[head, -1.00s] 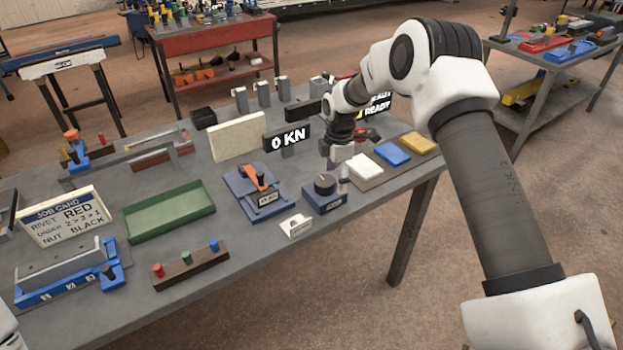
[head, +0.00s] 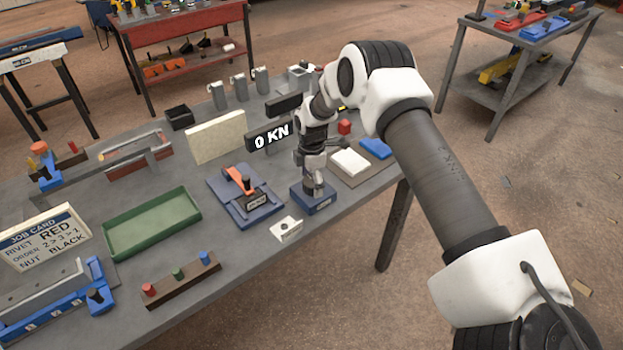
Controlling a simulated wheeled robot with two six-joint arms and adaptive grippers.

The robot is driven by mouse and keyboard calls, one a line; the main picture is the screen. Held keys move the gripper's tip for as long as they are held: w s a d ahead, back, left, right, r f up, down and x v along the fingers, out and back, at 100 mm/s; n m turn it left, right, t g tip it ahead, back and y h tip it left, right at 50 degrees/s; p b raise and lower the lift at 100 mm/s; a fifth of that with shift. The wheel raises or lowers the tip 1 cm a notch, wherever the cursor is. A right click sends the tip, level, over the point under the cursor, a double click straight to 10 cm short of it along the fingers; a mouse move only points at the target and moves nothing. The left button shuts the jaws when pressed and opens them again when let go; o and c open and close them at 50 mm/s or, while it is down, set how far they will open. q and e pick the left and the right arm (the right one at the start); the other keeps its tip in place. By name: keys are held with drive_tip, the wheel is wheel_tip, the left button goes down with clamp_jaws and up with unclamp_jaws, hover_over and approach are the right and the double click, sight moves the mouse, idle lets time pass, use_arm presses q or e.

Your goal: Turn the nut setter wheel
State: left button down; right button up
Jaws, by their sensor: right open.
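The nut setter is a small blue box (head: 318,206) near the front edge of the bench, with a label on its front. Its dark wheel on top is mostly hidden behind my right gripper (head: 314,188). That gripper points down at the wheel, its jaws open; I cannot tell whether the fingers touch the wheel. My left gripper is not in view.
A "0 KN" display (head: 268,137) is behind. A white block (head: 350,161) and a blue block (head: 376,148) lie to the right.

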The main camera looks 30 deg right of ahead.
drive_tip(key=shift+s+r, duration=0.15)
drive_tip(key=shift+c, duration=0.3)
drive_tip(key=shift+s+a+r, duration=0.1)
drive_tip(key=shift+s+r, duration=0.05)
drive_tip(key=shift+s, duration=0.1)
drive_tip(key=c, duration=1.1)
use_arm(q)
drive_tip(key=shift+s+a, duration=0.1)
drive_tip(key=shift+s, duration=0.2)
